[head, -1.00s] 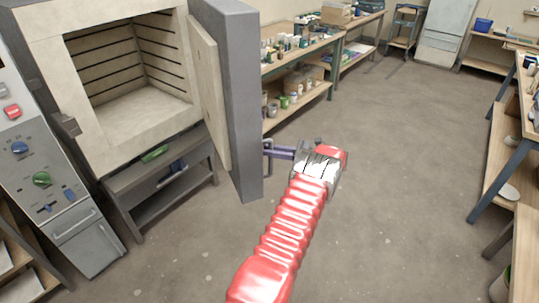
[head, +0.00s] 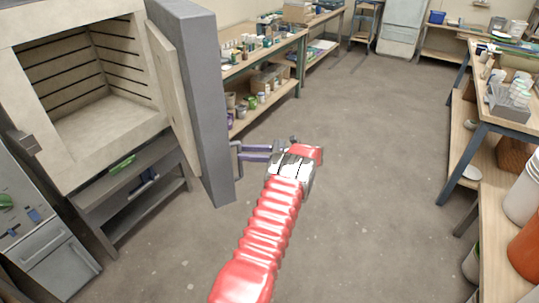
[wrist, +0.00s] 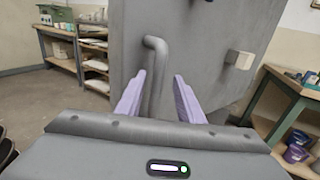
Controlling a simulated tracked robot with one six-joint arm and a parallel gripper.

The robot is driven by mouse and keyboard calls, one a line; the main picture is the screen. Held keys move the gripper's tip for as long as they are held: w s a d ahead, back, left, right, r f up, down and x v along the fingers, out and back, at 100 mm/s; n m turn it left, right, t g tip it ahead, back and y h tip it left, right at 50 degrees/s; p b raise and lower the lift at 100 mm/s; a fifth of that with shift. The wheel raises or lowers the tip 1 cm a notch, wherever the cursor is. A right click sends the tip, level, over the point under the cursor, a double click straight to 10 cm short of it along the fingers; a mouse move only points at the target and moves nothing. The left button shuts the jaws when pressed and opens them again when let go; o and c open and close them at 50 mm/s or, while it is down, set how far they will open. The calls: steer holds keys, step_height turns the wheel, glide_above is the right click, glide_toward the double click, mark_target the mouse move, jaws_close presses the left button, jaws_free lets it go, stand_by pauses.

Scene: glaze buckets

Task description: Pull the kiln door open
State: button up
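The kiln (head: 95,100) stands at the left in the head view, with its pale empty chamber in sight. Its thick grey door (head: 195,100) stands wide open, swung out to the right of the chamber. A grey bar handle (head: 235,162) sits on the door's outer face; in the wrist view the handle (wrist: 157,60) bends down from its upper end. My gripper (head: 244,153) is at the handle. In the wrist view the two purple fingers of my gripper (wrist: 158,85) are apart, with the bar between them, nearer the left finger. Space shows beside the bar.
Shelves with pots and jars (head: 262,70) stand behind the door. A workbench (head: 500,115) with containers runs along the right, with a white bucket (head: 524,190) and an orange one (head: 527,245) near it. The concrete floor (head: 370,180) between is clear.

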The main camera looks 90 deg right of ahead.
steer(key=s+a, duration=0.1)
steer(key=s, duration=0.9)
steer(key=shift+s, duration=0.4)
steer(key=shift+c, duration=0.2)
